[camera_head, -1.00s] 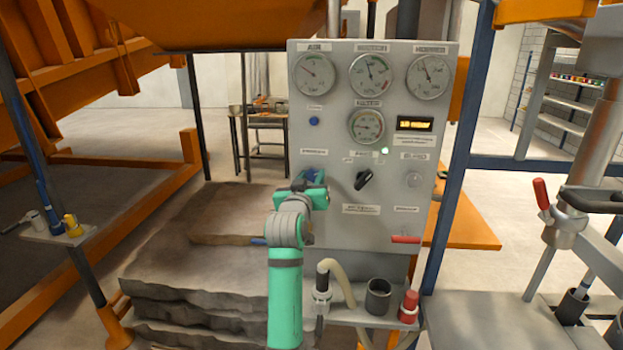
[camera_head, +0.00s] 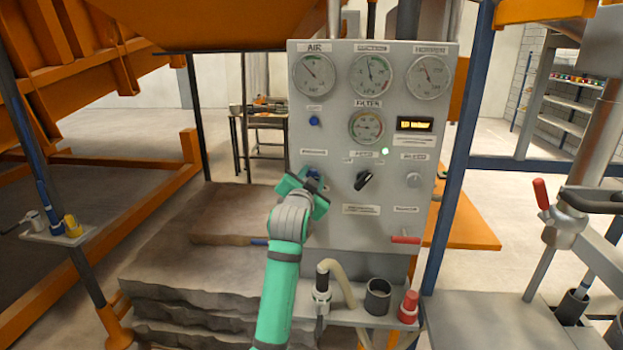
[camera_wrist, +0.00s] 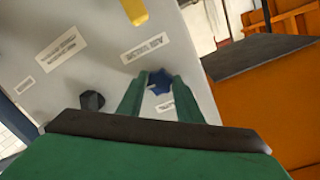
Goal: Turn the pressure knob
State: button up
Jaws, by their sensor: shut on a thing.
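The blue pressure knob (camera_head: 315,173) is on the lower left of the grey control panel (camera_head: 335,228), mostly hidden behind my gripper in the head view. In the wrist view the blue lobed knob (camera_wrist: 159,81) sits between the tips of my two green fingers. My gripper (camera_wrist: 158,84) is shut on the knob, and it also shows in the head view (camera_head: 311,180), rolled over to one side against the panel. Several round gauges fill the panel's upper part.
A black selector knob (camera_head: 363,181) is close to the right of my gripper, with a grey knob (camera_head: 413,180) beyond it. A red-handled lever (camera_head: 405,240) sits lower right.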

jog(key=shift+f+m+y, duration=0.1)
jog(key=shift+m+y, duration=0.25)
jog(key=shift+m, duration=1.65)
jog(key=shift+m+y, duration=0.35)
jog(key=shift+m, duration=1.65)
jog(key=shift+d, duration=0.1)
jog(key=o, duration=1)
jog(key=s, duration=0.3)
jog(key=s+a, duration=0.1)
jog(key=s, duration=0.3)
jog(key=s+r, duration=0.1)
jog(key=s, duration=0.2)
jog(key=shift+s+a, duration=0.35)
jog(key=shift+a, duration=0.05)
